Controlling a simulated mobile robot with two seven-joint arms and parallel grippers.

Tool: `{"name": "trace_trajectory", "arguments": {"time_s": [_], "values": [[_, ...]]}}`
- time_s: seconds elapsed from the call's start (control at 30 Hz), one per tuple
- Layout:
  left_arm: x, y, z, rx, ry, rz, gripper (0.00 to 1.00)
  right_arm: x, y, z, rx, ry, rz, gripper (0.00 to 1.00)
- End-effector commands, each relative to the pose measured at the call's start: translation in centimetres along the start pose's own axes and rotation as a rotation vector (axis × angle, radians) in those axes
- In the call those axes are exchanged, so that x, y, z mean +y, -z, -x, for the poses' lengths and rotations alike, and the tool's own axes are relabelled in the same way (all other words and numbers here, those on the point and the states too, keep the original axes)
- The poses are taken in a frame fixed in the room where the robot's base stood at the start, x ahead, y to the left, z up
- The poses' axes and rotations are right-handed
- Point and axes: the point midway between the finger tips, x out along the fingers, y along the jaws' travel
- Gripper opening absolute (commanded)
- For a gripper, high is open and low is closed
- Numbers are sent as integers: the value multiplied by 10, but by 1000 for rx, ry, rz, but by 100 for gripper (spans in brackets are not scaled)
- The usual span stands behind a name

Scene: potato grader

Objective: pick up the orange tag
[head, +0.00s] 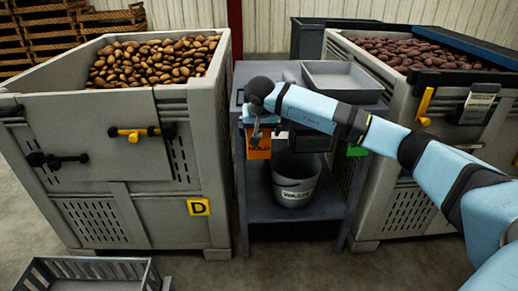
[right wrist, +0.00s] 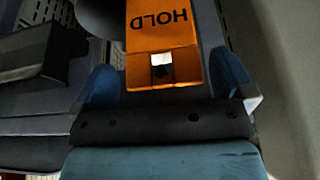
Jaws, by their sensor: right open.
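The orange tag (head: 259,150), marked HOLD, hangs at the front left of the grey cart, below its top. It also shows upside down in the right wrist view (right wrist: 160,40), with a pale square and a dark hole near its end. My right gripper (head: 257,127) is at the tag's upper part and covers some of it. In the right wrist view its two blue fingers (right wrist: 166,72) are apart, one on each side of the tag, with gaps between. I cannot tell how deep the tag sits between them. My left gripper is not in view.
The grey cart (head: 290,207) carries a shallow tray (head: 342,75) on top and a waste bucket (head: 296,180) below. A green tag (head: 356,150) is at its right. Large potato bins stand left (head: 90,115) and right (head: 398,100). A slatted crate (head: 92,284) lies on the floor.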

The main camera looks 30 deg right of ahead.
Motion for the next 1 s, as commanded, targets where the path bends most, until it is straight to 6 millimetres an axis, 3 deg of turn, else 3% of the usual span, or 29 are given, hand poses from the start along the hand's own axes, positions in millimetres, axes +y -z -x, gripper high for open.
{"name": "trace_trajectory", "arguments": {"time_s": [0.1,0.37,0.4,0.57,1.0], "values": [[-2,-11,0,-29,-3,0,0,0,-1,-16,1,1,-1,100],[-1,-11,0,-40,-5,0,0,0,0,-18,1,1,0,100],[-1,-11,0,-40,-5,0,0,0,0,-18,1,1,0,98],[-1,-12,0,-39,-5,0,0,0,0,-18,1,1,0,62],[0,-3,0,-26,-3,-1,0,0,5,-7,3,1,0,62]]}}
